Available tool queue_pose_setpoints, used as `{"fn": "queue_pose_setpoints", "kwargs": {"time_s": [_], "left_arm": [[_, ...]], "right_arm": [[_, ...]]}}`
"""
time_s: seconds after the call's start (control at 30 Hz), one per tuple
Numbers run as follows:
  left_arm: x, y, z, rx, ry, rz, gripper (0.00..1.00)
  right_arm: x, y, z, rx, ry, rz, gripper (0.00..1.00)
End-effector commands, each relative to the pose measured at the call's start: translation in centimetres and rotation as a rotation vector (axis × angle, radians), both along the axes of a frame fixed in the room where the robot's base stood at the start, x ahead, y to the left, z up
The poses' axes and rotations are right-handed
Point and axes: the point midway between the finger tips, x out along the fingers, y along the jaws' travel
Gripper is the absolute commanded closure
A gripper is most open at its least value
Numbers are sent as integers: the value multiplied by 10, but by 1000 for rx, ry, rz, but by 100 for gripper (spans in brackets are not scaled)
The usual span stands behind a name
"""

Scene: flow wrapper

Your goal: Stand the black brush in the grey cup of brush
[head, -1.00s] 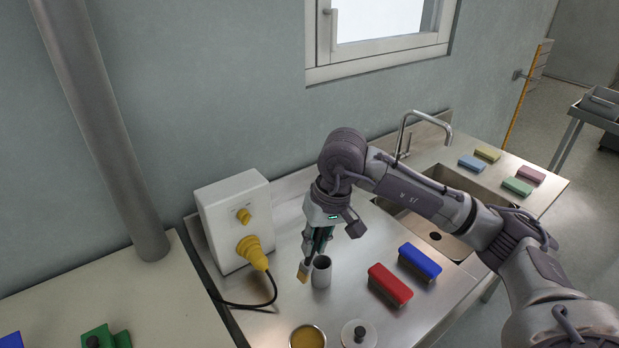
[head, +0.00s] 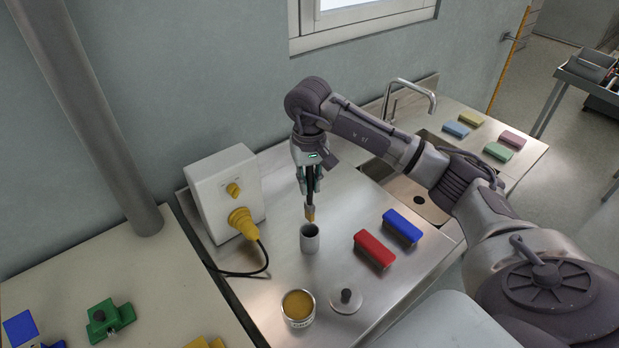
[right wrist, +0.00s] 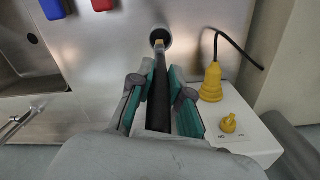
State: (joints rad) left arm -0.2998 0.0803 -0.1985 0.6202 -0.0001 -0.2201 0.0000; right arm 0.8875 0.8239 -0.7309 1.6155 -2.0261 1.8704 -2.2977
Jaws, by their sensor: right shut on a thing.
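The black brush (head: 310,197) is in my right gripper (head: 311,180), its pale bristle tip pointing down. The grey cup (head: 310,243) stands upright on the steel counter directly below the tip. In the head view the tip is at or just above the cup's rim; I cannot tell whether it is inside. In the right wrist view the black handle (right wrist: 160,98) runs between the green finger pads (right wrist: 160,90), and its tip overlaps the cup's opening (right wrist: 161,33). My left gripper is not in view.
A white box (head: 224,190) with a yellow plug and cable stands left of the cup. A red block (head: 375,250) and a blue block (head: 402,228) lie to the right. An open tin (head: 298,308) and a round lid (head: 346,300) are in front. The sink (head: 410,190) is behind.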

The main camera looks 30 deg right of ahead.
Motion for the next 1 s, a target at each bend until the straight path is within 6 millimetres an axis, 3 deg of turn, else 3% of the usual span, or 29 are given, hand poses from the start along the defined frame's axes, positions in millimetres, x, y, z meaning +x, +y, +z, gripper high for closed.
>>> {"fn": "queue_pose_setpoints", "kwargs": {"time_s": [0.33,1.0], "left_arm": [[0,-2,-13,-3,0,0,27],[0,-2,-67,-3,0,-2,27]], "right_arm": [[0,0,-31,1,1,-1,100],[0,0,-84,1,-1,0,100]]}}
